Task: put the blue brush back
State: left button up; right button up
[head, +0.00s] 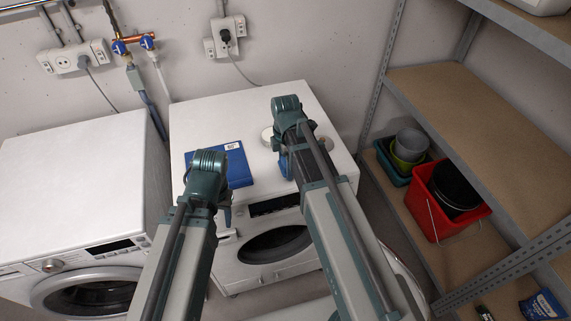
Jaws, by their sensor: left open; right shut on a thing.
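The blue brush (285,166) shows only as a small blue piece beside my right wrist, over the top of the right-hand washing machine (320,100). My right gripper (281,152) is shut on it; the wrist hides most of the fingers and the brush. I cannot tell whether the brush touches the machine top. My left gripper (226,214) is open and empty, pointing down in front of the same machine's front edge. A flat blue mat or tray (234,166) with a white label lies on the machine top, partly behind my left wrist.
Pale round items (267,134) stand around my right wrist. Another washing machine (75,180) stands at left. The shelf rack (480,105) at right holds a red bucket (470,215) and nested bowls (408,147). The back of the right-hand machine top is clear.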

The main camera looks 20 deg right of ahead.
jog(key=o, duration=0.9)
jog(key=shift+f, duration=0.1)
notch_tip(320, 180, up, 12)
jog(key=r+p, duration=0.1)
jog(key=p, duration=1.2)
jog(key=s+a+m+h, duration=0.1)
jog(key=s+a+m, duration=0.9)
jog(key=s+m, duration=0.4)
jog(key=shift+s+a+f+m+b, duration=0.15)
jog(key=shift+a+f+m+b, duration=0.1)
jog(key=shift+m+b, duration=0.05)
